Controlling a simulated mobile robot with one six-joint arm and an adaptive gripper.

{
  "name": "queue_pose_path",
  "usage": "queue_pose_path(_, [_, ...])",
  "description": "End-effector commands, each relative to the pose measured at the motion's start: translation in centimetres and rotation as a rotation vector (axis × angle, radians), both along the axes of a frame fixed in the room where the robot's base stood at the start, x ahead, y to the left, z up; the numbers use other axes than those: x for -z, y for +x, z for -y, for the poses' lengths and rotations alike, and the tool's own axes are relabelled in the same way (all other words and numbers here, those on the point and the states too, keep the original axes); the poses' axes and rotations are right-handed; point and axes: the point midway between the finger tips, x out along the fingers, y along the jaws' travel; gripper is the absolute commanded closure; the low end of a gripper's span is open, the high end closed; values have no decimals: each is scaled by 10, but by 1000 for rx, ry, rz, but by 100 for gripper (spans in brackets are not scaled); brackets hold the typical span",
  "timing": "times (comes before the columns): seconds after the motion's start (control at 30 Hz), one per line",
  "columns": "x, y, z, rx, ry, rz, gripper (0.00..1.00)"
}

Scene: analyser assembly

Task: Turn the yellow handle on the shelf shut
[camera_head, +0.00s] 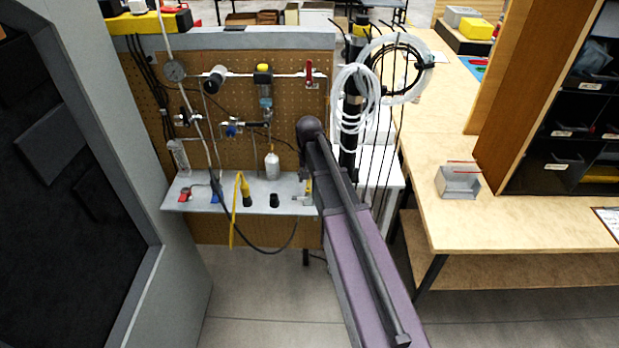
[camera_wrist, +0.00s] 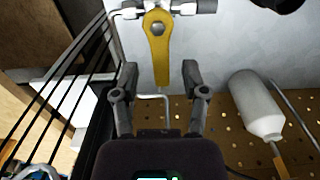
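The yellow handle (camera_wrist: 158,48) is a flat lever on a metal valve (camera_wrist: 190,7) at the top of the wrist view. It points down the picture toward my gripper, across the line of the valve's pipe. My gripper (camera_wrist: 160,75) is open, with one finger on each side of the handle's free end. Gaps show on both sides, so neither finger seems to touch it. In the head view the handle (camera_head: 309,186) shows as a small yellow piece at the right end of the grey shelf (camera_head: 185,195). My arm hides my gripper there.
A white bottle (camera_wrist: 256,105) stands to the right of my gripper; it also shows in the head view (camera_head: 272,166). Black cables (camera_wrist: 45,85) run close on the left. A perforated board (camera_head: 285,110) with pipes and a gauge (camera_head: 175,71) rises behind the shelf.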

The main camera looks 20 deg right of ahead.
Motion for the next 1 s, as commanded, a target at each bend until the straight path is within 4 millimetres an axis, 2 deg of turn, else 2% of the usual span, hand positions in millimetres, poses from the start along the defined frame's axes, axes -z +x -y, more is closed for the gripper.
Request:
queue_pose_path(0.47, [0, 2, -3, -58, 1, 1, 43])
queue_pose_path(1.0, [0, 3, -17, -402, 1, 1, 43])
